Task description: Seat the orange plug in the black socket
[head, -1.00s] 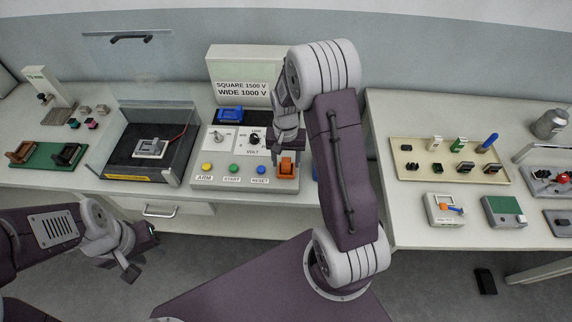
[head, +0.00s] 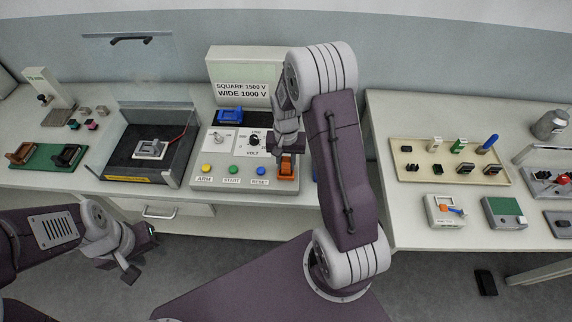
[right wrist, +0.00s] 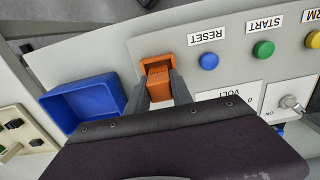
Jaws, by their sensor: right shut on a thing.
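An orange block (right wrist: 160,92), seemingly the plug, sits between the fingers of my right gripper (right wrist: 162,96) in the right wrist view. It is at an orange frame (right wrist: 156,64) on the control panel's right end; I cannot tell whether they are one part. In the head view my right gripper (head: 287,155) points down, shut on this orange part (head: 287,171). A black socket-like part (head: 68,155) stands on a green board at the far left, beside an orange-brown one (head: 20,153). My left gripper (head: 138,262) is low before the bench, its jaws unclear.
A clear-walled box (head: 115,172) with a grey fixture (head: 150,148) stands between panel and green board (head: 40,163). A cream tray (head: 400,178) of small connectors lies on the right bench.

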